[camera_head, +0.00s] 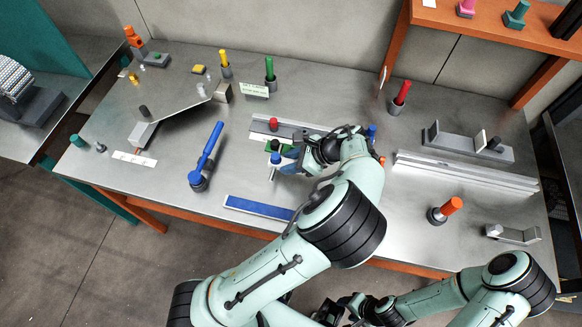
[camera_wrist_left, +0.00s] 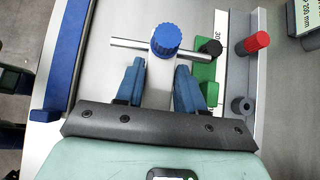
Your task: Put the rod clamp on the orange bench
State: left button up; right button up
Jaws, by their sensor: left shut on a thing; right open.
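The rod clamp, a pale block with a blue ribbed knob and a thin metal rod through it, shows in the left wrist view (camera_wrist_left: 165,42) and the head view (camera_head: 276,159). My left gripper (camera_wrist_left: 160,85) is shut on its pale body, with a blue finger on each side; in the head view this gripper (camera_head: 287,163) is partly hidden by its wrist. The clamp is over the metal top of the bench with orange legs and edge (camera_head: 190,222); contact cannot be told. My right gripper (camera_head: 345,311) is open, low in the head view and partly cut off.
A green block with a black knob (camera_wrist_left: 207,58) is close to the clamp's right, by a rail with a red knob (camera_wrist_left: 256,42). A blue-topped bar (camera_head: 258,207) and a blue-handled tool (camera_head: 207,155) lie left. Long rails (camera_head: 465,172) lie right. Bare metal shows at front left.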

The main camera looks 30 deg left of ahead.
pick_arm(q)
notch_tip(320, 180, down, 4)
jog(key=shift+r, duration=0.2)
jog(key=o, duration=1.1)
jog(key=p+v, duration=0.1)
jog(key=v, duration=1.1)
